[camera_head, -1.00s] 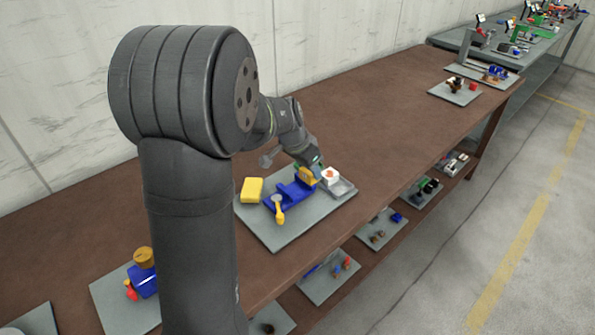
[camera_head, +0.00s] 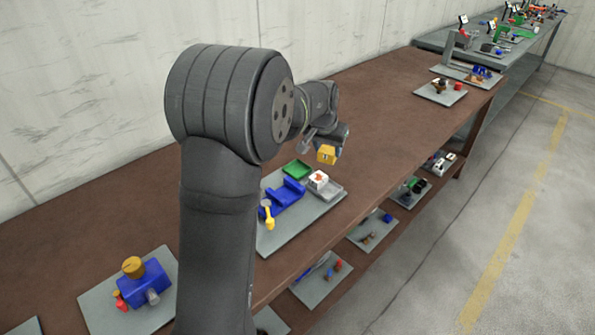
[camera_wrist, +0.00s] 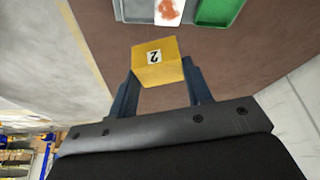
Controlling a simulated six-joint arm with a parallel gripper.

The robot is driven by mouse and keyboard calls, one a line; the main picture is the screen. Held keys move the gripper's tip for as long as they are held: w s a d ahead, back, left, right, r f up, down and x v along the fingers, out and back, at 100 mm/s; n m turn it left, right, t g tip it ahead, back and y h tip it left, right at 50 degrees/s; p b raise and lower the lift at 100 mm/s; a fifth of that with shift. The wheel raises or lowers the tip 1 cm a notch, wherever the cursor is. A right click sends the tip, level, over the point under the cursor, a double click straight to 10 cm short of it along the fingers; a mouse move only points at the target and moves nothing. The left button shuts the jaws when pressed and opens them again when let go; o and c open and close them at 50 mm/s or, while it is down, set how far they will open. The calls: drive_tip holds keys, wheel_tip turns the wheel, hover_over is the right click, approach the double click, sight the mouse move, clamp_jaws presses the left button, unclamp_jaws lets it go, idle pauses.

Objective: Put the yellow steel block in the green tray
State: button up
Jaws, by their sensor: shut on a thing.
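My gripper (camera_head: 329,147) is shut on the yellow steel block (camera_head: 326,156) and holds it in the air above the bench. In the wrist view the block (camera_wrist: 158,74), with a "2" label, sits between the two dark fingers of my gripper (camera_wrist: 160,86). The green tray (camera_head: 298,169) lies at the back of the grey board, behind the blue screw-jack body, and looks empty. Part of it shows at the top of the wrist view (camera_wrist: 218,12). The block is apart from the tray, up and to its right in the head view.
The blue fixture (camera_head: 282,199) with a yellow handle (camera_head: 269,217) stands on the grey board (camera_head: 290,232). My arm hides the board's left part.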

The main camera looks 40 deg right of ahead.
drive_tip(key=shift+w+d+f, duration=0.15)
drive_tip(key=shift+w+d, duration=0.2)
drive_tip(key=shift+w, duration=0.05)
drive_tip(key=w+f, duration=0.2)
drive_tip(key=w, duration=0.1)
drive_tip(key=w+f, duration=0.2)
drive_tip(key=w, duration=0.2)
drive_tip(key=w+a+f, duration=0.1)
drive_tip(key=w+f, duration=0.1)
drive_tip(key=w, duration=0.2)
drive_tip(key=shift+a+f, duration=0.1)
drive_tip(key=shift+f, duration=0.2)
drive_tip(key=shift+w+f, duration=0.15)
drive_tip(key=shift+f, duration=1.9)
drive_tip(key=shift+f, duration=0.15)
drive_tip(key=o, duration=1.3)
drive_tip(key=shift+o, duration=0.2)
